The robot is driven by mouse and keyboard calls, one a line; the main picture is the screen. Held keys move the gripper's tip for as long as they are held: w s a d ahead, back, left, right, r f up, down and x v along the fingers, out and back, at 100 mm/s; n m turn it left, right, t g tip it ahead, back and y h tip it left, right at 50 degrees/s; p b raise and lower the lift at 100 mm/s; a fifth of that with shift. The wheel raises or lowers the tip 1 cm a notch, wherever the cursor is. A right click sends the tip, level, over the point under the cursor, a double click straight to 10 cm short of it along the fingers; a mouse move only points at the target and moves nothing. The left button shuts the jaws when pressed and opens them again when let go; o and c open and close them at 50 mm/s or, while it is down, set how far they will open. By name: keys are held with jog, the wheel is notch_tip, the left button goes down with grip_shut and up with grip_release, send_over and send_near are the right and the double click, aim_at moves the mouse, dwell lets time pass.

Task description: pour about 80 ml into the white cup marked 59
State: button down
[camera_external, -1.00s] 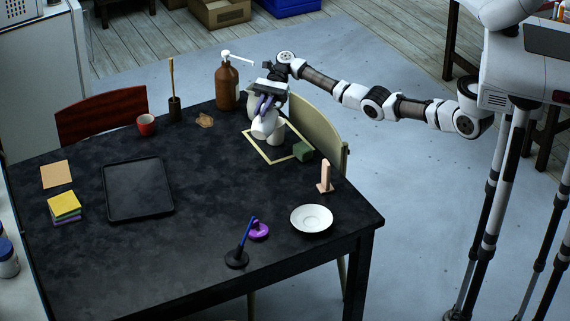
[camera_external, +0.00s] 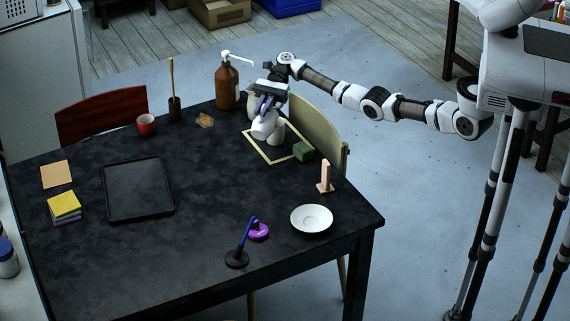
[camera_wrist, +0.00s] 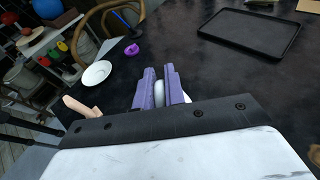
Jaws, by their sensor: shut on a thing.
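My gripper (camera_external: 265,103), with purple fingers, is shut on a white vessel (camera_external: 263,126) over the framed area at the table's far right. The vessel is tilted, with its lower end toward the picture's left front. A white cup (camera_external: 278,131) stands close beside and partly behind it. Another pale vessel (camera_external: 252,101) is partly hidden behind my gripper. I cannot read the mark 59 on any cup, nor see liquid. In the wrist view, a strip of the white held vessel (camera_wrist: 159,93) shows between my purple fingers (camera_wrist: 161,80).
A green block (camera_external: 304,151) lies at the pale frame's (camera_external: 268,161) right corner. A brown pump bottle (camera_external: 227,87) stands behind left. A pinkish upright piece (camera_external: 325,177) and a white saucer (camera_external: 311,219) are in front right. A black tray (camera_external: 137,189) lies left; the table's middle is clear.

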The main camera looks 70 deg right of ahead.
aim_at(258, 130)
jog(key=shift+a+f+h+b, duration=0.2)
jog(key=shift+a+h+b, duration=0.3)
jog(key=shift+b, duration=0.35)
jog(key=shift+w+a+f+h+b, duration=0.1)
jog(key=shift+a+f+h+b, duration=0.15)
jog(key=shift+f+h+b, duration=0.25)
jog(key=a+f+h+b, duration=0.1)
jog(key=b, duration=0.2)
jog(key=f+h+b, duration=0.1)
jog(key=h+b, duration=0.1)
jog(key=b, duration=0.2)
jog(key=shift+a+f+g, duration=0.3)
jog(key=shift+a+f, duration=0.05)
jog(key=shift+a, duration=0.05)
jog(key=shift+a+r+p, duration=0.2)
jog(key=shift+r+p, duration=0.15)
jog(key=shift+p, duration=0.55)
jog(key=shift+a+f+h+p, duration=0.2)
jog(key=shift+f+h+p, duration=0.35)
jog(key=shift+h, duration=0.05)
jog(key=shift+w+f, duration=0.1)
jog(key=shift+f, duration=0.1)
jog(key=shift+a+p, duration=0.1)
jog(key=shift+p, duration=0.25)
